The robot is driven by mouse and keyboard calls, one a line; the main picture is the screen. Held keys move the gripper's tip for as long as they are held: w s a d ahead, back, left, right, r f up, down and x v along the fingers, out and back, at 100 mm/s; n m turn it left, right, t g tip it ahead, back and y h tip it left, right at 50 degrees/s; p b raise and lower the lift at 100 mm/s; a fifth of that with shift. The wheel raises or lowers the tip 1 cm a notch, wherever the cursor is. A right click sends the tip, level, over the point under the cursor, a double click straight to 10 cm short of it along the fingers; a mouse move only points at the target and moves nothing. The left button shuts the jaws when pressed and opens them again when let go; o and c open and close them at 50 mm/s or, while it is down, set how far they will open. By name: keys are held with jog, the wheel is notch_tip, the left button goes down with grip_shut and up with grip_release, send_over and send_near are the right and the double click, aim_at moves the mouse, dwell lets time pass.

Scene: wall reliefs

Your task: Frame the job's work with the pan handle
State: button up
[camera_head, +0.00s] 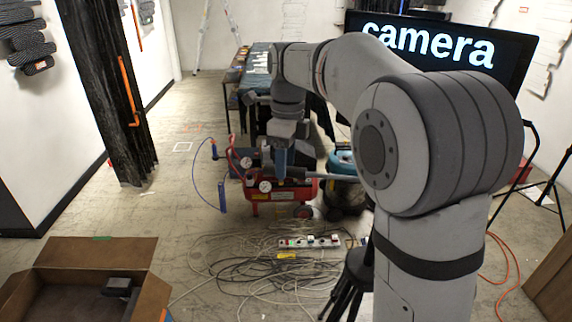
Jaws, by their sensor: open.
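My arm reaches from the right over to the middle, and my gripper (281,160) hangs down, open, in front of the red air compressor. A blue part shows at its tip; I cannot tell whether it is a finger or something behind. A thin grey rod (330,180) runs rightward from near the gripper toward my arm; whether it is the pan handle, and whether the gripper touches it, I cannot tell. A black tripod (350,287) stands at the bottom middle, its upper part hidden behind my arm. A screen (440,50) reads "camera".
The red compressor (268,194) and a teal machine (342,165) stand in the middle. Cables and a power strip (310,242) cover the floor before them. An open cardboard box (95,252) is at lower left. A dark curtained post (105,90) stands left; floor beside it is clear.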

jog(key=r, duration=0.6)
jog(key=shift+w+d+r, duration=0.15)
jog(key=shift+w+r, duration=0.15)
jog(key=shift+r, duration=0.05)
jog(key=s+d+f+n+t+b, duration=0.2)
jog(key=s+d+f+n, duration=0.3)
jog(key=s+f+n, duration=0.4)
jog(key=s+d+f+n+t+b, duration=0.2)
jog(key=s+d+f+n, duration=0.3)
jog(key=s+f+n, duration=0.5)
jog(key=shift+s+n+t, duration=0.3)
jog(key=shift+s+n, duration=1.6)
jog(key=shift+s, duration=0.35)
jog(key=shift+d, duration=0.1)
jog(key=shift+c, duration=0.4)
